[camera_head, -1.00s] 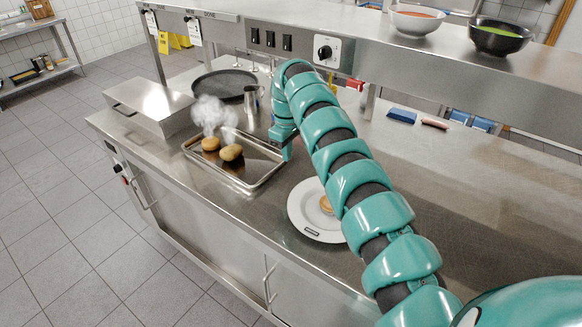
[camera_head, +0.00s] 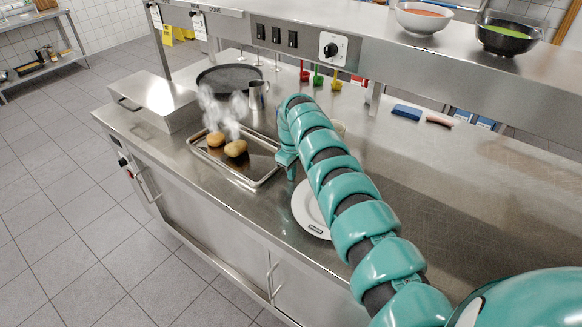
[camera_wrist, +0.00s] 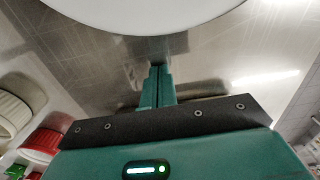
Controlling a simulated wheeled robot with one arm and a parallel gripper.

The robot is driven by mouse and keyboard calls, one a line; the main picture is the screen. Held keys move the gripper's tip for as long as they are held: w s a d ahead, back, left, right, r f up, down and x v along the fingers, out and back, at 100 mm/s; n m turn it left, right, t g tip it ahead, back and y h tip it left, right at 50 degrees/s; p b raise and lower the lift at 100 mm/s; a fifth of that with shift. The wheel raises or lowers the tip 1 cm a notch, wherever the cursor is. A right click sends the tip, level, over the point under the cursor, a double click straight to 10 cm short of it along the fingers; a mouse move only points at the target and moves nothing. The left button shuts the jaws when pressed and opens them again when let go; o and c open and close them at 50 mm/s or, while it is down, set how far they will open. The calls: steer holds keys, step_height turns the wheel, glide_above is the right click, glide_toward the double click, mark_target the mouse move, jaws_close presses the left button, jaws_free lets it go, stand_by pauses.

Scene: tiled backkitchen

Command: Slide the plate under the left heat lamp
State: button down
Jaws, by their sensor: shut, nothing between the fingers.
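The white plate (camera_head: 308,210) lies on the steel counter, its right part hidden behind my arm. In the wrist view its underside or rim edge (camera_wrist: 140,16) fills the top. My gripper (camera_wrist: 160,70) is shut and empty, its fingertips pointing at the plate with a strip of counter showing between. In the head view my gripper (camera_head: 291,172) is just behind the plate, low over the counter, between it and the tray. The steel gantry (camera_head: 360,55) with switches and a knob runs above the counter. I cannot make out the heat lamps.
Beyond are a steel box (camera_head: 155,100), a dark pan (camera_head: 215,78) and a metal jug (camera_head: 257,95). Blue (camera_head: 407,111) and pinkish (camera_head: 439,121) items lie at the back right. The right counter is clear.

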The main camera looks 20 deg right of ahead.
steer(key=shift+s+d+r+p, duration=0.25)
steer(key=shift+d+r+p, duration=0.1)
steer(key=shift+p, duration=0.5)
steer(key=shift+s+d+p, duration=0.2)
steer(key=shift+s+p, duration=0.25)
steer(key=shift+p, duration=0.65)
steer(key=shift+s+d+f+p, duration=0.25)
steer(key=shift+s+p, duration=0.1)
steer(key=shift+s, duration=0.1)
steer(key=shift+s+d+r, duration=0.1)
steer(key=shift+s+d, duration=0.05)
steer(key=shift+d, duration=0.1)
steer(key=shift+s+p, duration=0.25)
steer(key=shift+p, duration=0.1)
steer(key=shift+d, duration=0.1)
